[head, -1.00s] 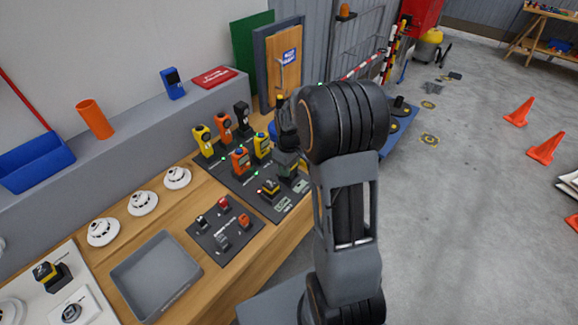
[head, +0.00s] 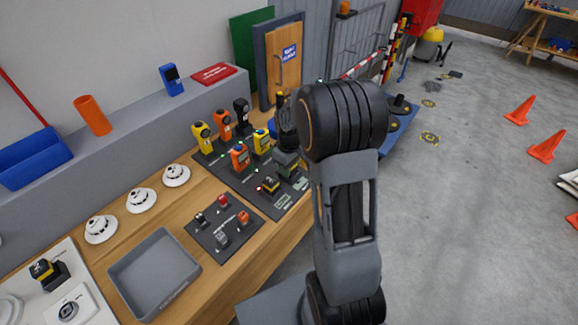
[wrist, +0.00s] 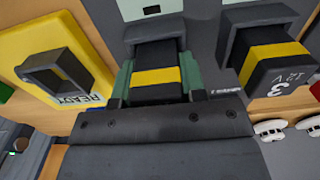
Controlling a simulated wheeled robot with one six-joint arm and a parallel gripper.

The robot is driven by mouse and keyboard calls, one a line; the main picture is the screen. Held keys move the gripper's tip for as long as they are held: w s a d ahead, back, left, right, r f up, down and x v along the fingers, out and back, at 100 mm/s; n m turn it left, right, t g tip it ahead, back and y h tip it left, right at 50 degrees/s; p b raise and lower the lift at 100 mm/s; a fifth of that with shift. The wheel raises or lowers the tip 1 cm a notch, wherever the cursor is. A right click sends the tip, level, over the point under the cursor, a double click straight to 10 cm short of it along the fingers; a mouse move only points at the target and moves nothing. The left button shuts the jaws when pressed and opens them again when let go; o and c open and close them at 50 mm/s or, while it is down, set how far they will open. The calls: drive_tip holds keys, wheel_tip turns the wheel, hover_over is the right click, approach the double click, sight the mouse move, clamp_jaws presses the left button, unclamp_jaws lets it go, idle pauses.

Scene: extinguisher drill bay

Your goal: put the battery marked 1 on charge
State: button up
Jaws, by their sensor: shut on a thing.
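My gripper (wrist: 157,84) is shut on a black battery (wrist: 156,77) with a yellow band, held between its green fingers. The number on this battery is not visible. Its far end is at a dark holder (wrist: 152,32) on the grey board; I cannot tell whether it is fully seated. To the right in the wrist view, a battery marked 3 (wrist: 278,72) sits in a similar holder. In the head view, my gripper (head: 288,160) is over the charging board (head: 283,200), partly hidden by my arm. A battery marked 2 (head: 42,270) stands at the far left.
A yellow plate marked READY (wrist: 88,38) with an empty dark socket (wrist: 58,75) is left of the held battery. Yellow and orange handheld devices (head: 240,157) stand close by on the bench. A grey tray (head: 155,270) is toward the front. Open floor is on the right.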

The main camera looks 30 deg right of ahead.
drive_tip(key=shift+f, duration=0.15)
drive_tip(key=shift+r, duration=0.2)
drive_tip(key=shift+r+p, duration=1.8)
drive_tip(key=shift+r, duration=0.55)
